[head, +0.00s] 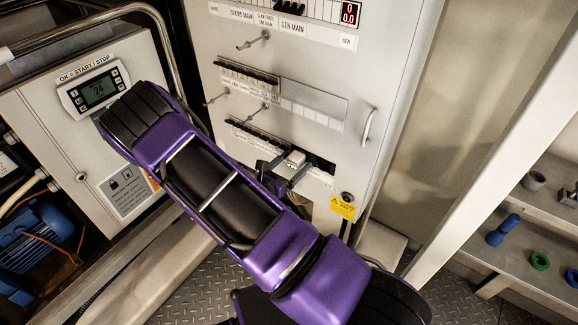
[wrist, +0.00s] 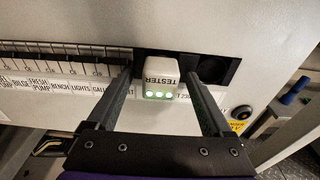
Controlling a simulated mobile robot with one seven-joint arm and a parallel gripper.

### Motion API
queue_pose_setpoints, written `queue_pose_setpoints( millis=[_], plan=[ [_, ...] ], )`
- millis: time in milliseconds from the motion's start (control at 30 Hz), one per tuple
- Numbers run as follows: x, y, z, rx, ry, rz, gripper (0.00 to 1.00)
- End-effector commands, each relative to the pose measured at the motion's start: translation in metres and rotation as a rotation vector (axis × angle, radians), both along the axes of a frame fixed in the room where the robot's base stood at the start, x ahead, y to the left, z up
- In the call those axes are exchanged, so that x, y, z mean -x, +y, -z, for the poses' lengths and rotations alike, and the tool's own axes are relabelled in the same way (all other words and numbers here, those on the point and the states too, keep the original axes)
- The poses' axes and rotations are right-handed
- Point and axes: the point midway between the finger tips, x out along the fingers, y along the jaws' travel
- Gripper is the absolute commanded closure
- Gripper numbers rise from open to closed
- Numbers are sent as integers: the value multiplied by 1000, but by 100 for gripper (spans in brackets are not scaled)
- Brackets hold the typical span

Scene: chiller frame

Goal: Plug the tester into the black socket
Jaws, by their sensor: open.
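The tester (wrist: 161,77) is a small white block with its name on it and a row of lit green lights. It sits against the black socket strip (wrist: 228,70) on the grey panel; its rear and any pins are hidden. A round black socket opening (wrist: 211,69) shows to its right. In the head view the tester (head: 294,158) is at the lower row of the panel. My gripper (wrist: 159,74) is open, with one finger on each side of the tester and a visible gap at both. It also shows in the head view (head: 287,171), partly behind my purple arm.
A row of black breaker switches (wrist: 70,65) lies left of the tester, above printed labels. A round black knob (wrist: 242,112) and a yellow label (head: 342,208) are at the lower right. A metal handle (head: 368,126) sticks out at right. Shelves (head: 540,225) hold loose parts.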

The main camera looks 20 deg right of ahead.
Motion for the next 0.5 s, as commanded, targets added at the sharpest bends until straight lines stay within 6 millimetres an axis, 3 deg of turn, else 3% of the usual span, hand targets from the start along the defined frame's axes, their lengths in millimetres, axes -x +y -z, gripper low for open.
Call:
queue_pose_setpoints(
  millis=[167,500],
  plan=[
    [8,14,-2,-1,2,-3,16],
    [52,81,-12,-2,1,-5,16]
  ],
)
